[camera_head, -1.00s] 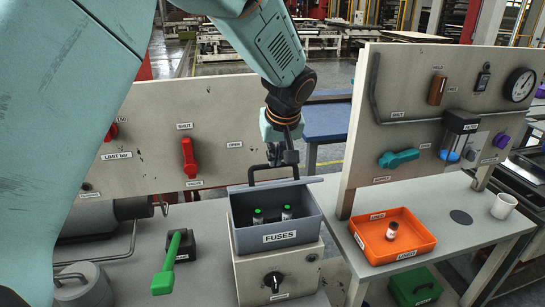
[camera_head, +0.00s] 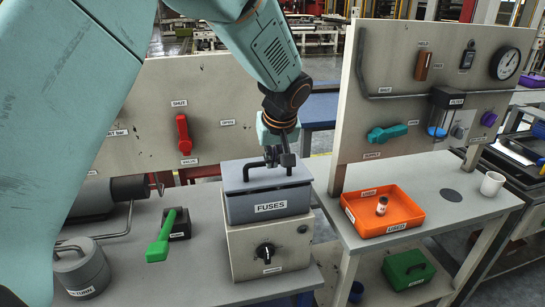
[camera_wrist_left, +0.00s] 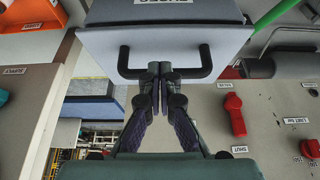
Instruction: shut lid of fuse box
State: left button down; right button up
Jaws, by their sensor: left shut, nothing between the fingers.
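The grey fuse box (camera_head: 268,208), labelled FUSES, stands on a beige cabinet with a black knob. A black bar handle (camera_head: 253,171) stands on the lid. My left gripper (camera_head: 280,162) is at the handle from above, pointing down, its fingers shut with nothing between them. In the left wrist view the shut fingertips (camera_wrist_left: 160,70) meet the middle of the handle (camera_wrist_left: 124,62), in front of the pale lid (camera_wrist_left: 225,45). My right gripper is not in view.
A green-handled lever (camera_head: 161,240) stands left of the box. Behind is a panel with a red valve handle (camera_head: 183,134). To the right, an orange tray (camera_head: 420,219) holds a small fuse, and a white mug (camera_head: 492,184) stands near the table's edge.

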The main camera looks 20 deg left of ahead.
pick_arm(q)
jog(key=shift+s+d+f, duration=0.1)
jog(key=shift+s+f, duration=0.05)
jog(key=shift+f, duration=0.2)
dwell(0.5)
jog(key=shift+r, duration=0.15)
jog(key=r+p, duration=0.2)
jog(key=w+r+p, duration=0.1)
jog(key=shift+a+r, duration=0.3)
jog(key=shift+r, duration=0.1)
